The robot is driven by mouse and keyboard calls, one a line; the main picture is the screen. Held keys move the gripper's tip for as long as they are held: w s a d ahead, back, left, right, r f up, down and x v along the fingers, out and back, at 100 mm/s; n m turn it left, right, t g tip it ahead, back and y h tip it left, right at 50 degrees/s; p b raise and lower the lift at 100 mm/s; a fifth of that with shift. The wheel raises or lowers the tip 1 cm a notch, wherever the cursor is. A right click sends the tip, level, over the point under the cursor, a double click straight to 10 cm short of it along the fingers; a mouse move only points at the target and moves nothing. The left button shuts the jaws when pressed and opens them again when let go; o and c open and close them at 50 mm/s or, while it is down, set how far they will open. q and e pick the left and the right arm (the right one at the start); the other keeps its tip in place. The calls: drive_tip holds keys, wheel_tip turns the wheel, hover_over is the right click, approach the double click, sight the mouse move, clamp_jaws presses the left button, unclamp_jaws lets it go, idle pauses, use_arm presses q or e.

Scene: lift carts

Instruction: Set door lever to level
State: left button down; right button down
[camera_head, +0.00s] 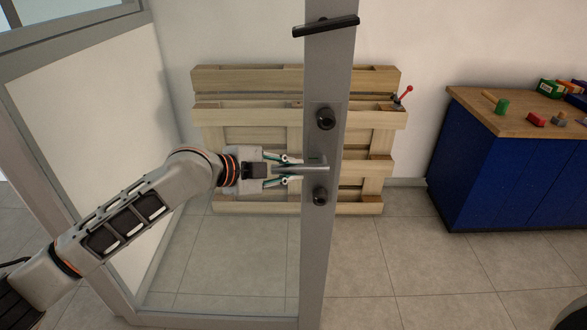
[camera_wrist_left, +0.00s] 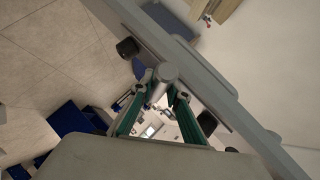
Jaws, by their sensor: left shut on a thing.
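The door lever (camera_head: 308,168) is a grey metal handle on the door's upright frame (camera_head: 322,250). It points left and looks about level in the head view. My left gripper (camera_head: 289,169) comes in from the left and is shut on the lever, with one finger above it and one below. In the left wrist view the lever (camera_wrist_left: 164,76) shows between the green-sided fingers of the left gripper (camera_wrist_left: 161,90). My right gripper is not in view.
Black round lock fittings (camera_head: 325,118) sit above and below the lever. A black bar handle (camera_head: 326,26) crosses the frame's top. A wooden pallet (camera_head: 245,110) leans on the wall behind. A blue cabinet (camera_head: 500,165) with small items stands right. Floor between is clear.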

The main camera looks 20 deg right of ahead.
use_arm(q)
drive_tip(key=shift+r, duration=0.15)
idle(0.3)
drive_tip(key=c, duration=1.9)
unclamp_jaws()
drive_tip(key=v, duration=1.2)
drive_tip(key=shift+d+r, duration=0.1)
drive_tip(key=shift+r, duration=0.05)
